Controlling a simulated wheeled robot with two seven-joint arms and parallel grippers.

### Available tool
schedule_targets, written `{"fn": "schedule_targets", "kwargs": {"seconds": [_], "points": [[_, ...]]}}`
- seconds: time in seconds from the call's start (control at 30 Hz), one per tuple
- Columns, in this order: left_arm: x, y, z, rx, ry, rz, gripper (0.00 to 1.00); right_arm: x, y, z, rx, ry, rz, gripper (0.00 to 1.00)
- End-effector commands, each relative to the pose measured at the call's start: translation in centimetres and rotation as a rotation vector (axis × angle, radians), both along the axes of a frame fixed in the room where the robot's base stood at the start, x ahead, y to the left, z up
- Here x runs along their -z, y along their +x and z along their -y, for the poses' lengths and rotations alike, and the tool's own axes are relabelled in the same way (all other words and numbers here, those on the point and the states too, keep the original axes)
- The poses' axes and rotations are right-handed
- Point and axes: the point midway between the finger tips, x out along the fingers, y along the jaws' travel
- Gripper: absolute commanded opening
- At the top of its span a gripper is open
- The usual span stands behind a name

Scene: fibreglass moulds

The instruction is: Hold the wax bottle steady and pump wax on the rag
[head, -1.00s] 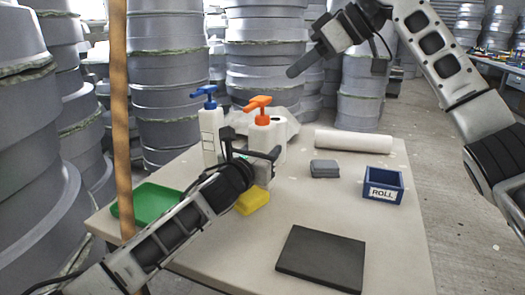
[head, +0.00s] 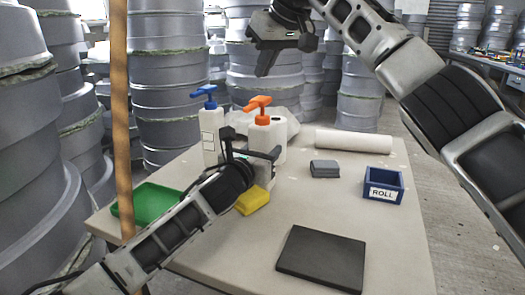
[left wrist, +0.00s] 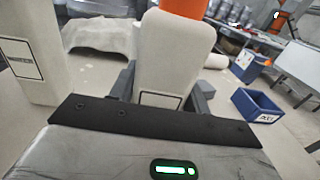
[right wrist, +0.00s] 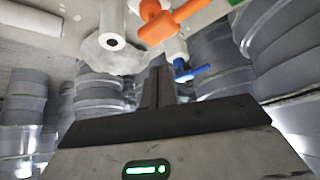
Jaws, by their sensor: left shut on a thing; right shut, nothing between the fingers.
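A white bottle with an orange pump head (head: 257,104) stands upright on the table. My left gripper (head: 252,153) is shut around its body low down; the left wrist view shows the white body (left wrist: 178,55) between the fingers. A second white bottle (head: 211,130) with a blue pump stands just left of it. My right gripper (head: 265,62) is shut and empty, raised above and behind the orange pump, apart from it. The right wrist view shows the orange pump (right wrist: 170,20) beyond its fingers.
A yellow sponge (head: 252,200) lies close below my left gripper. A green tray (head: 152,202) is at left, a dark flat pad (head: 322,259) in front, a blue ROLL bin (head: 383,186) at right. A white roll (head: 352,142) lies behind. A wooden post (head: 120,120) stands at left.

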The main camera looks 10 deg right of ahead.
Motion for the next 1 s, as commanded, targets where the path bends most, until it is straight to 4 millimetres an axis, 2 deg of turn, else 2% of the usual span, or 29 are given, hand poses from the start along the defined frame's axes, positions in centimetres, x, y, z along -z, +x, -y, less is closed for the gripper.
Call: {"fn": "schedule_targets", "kwargs": {"seconds": [0.1, 0.3, 1.0], "points": [[0.1, 0.0, 0.0, 0.000, 0.001, -0.001, 0.19, 1.4, 0.0, 0.0, -0.002, 0.001, -0.001, 0.00], [0.1, 0.0, 0.0, 0.000, 0.001, -0.001, 0.19, 2.4, 0.0, 0.0, 0.000, 0.001, -0.001, 0.00], [0.1, 0.0, 0.0, 0.000, 0.001, -0.001, 0.19, 2.4, 0.0, 0.0, -0.001, 0.001, 0.001, 0.00]]}}
